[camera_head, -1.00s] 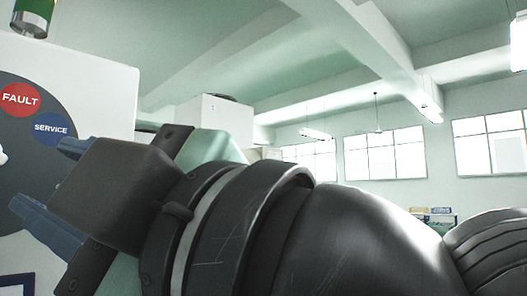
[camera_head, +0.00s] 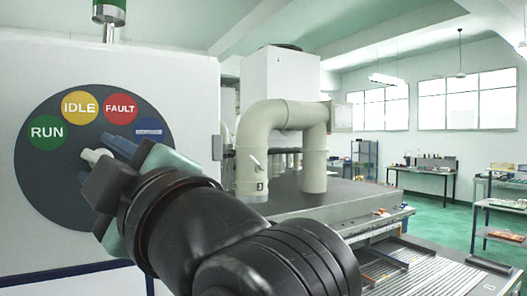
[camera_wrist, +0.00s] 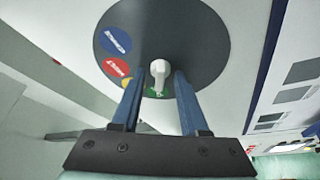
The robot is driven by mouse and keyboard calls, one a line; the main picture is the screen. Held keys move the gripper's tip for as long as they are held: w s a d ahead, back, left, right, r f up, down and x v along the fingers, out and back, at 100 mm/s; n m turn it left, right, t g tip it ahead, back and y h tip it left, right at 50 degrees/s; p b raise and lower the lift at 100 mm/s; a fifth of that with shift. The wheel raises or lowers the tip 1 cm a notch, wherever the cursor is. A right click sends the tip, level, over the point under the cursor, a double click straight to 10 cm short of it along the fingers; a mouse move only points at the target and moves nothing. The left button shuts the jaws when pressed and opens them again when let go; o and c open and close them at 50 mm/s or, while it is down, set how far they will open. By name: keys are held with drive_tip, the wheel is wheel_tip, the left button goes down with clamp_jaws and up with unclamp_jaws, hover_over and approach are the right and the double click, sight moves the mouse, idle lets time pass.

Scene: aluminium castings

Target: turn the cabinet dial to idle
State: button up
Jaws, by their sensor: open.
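The cabinet dial is a dark round plate (camera_head: 60,195) with a white knob (camera_head: 92,155). Its labels are a green RUN (camera_head: 47,132), a yellow IDLE (camera_head: 80,104), a red FAULT (camera_head: 120,108) and a blue label (camera_head: 149,130), partly hidden by my gripper. In the wrist view the knob (camera_wrist: 158,77) points towards the green label (camera_wrist: 152,93). My gripper (camera_wrist: 160,74) is open, with one blue finger on each side of the knob and gaps showing. In the head view my gripper (camera_head: 95,158) is at the plate; contact cannot be told.
The white cabinet (camera_head: 180,75) carries the dial and a green-topped lamp (camera_head: 109,14). To the right are a thick beige pipe (camera_head: 250,150) and a grey machine bed (camera_head: 345,200). Further right stand a bench (camera_head: 437,170) and shelves, with open green floor (camera_head: 435,220) between.

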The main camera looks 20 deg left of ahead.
drive_tip(key=shift+c, duration=0.3)
clamp_jaws()
drive_tip(key=shift+f+m+b, duration=0.1)
drive_tip(key=shift+m+b, duration=0.2)
drive_tip(key=shift+b, duration=0.05)
drive_tip(key=shift+s+a+m+t+b, duration=0.1)
drive_tip(key=shift+m+t+b, duration=0.9)
drive_tip(key=shift+m, duration=1.3)
drive_tip(key=shift+m+t+b, duration=0.6)
drive_tip(key=shift+m+t, duration=0.7)
drive_tip(key=shift+m, duration=1.3)
